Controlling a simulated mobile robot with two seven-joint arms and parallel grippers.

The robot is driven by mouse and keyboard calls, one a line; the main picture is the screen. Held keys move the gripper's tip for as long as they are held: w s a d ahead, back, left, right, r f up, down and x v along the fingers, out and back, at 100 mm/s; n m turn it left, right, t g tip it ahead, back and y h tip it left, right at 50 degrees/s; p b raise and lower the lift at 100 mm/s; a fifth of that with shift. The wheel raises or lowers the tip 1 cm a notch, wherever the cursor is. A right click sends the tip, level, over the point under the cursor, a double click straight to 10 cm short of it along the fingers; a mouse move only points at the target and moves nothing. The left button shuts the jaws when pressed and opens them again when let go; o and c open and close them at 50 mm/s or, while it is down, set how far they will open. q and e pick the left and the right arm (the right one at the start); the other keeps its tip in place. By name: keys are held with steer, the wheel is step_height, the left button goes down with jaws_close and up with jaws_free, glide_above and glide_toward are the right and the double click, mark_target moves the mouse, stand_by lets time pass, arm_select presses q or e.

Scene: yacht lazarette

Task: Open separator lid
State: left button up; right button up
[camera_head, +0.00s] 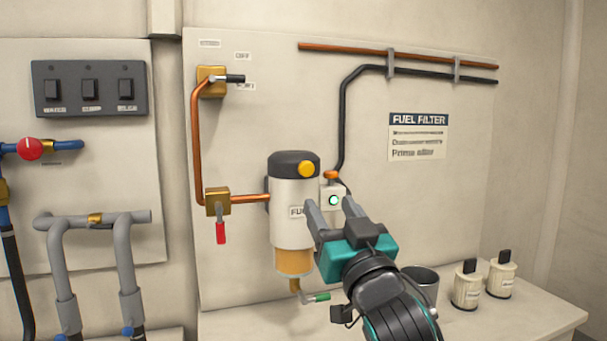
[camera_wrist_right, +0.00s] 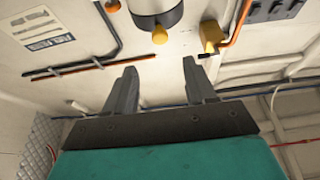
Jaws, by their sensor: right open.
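The separator is a white cylinder (camera_head: 292,220) with an amber bowl (camera_head: 294,262) below, mounted upright on the wall panel. Its dark grey lid (camera_head: 290,162) sits on top and looks shut, with a yellow knob (camera_head: 306,169) on its front right. My right gripper (camera_head: 331,205) is open and empty, its fingers pointing up beside the right of the cylinder, lower than the lid. In the right wrist view the yellow knob (camera_wrist_right: 159,35) shows beyond the gap between the open fingers (camera_wrist_right: 160,67), apart from them. My left gripper is not in view.
A white box with a green light (camera_head: 333,200) shows between my fingers. A brass valve with a red handle (camera_head: 218,205) is left of the separator. A green-handled drain (camera_head: 315,297) hangs below. A dark cup (camera_head: 420,281) and two spare filters (camera_head: 467,287) stand on the bench.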

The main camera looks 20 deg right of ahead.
mark_target(308, 170)
steer(key=p+x, duration=0.1)
steer(key=x, duration=1)
jaws_close()
stand_by(0.4)
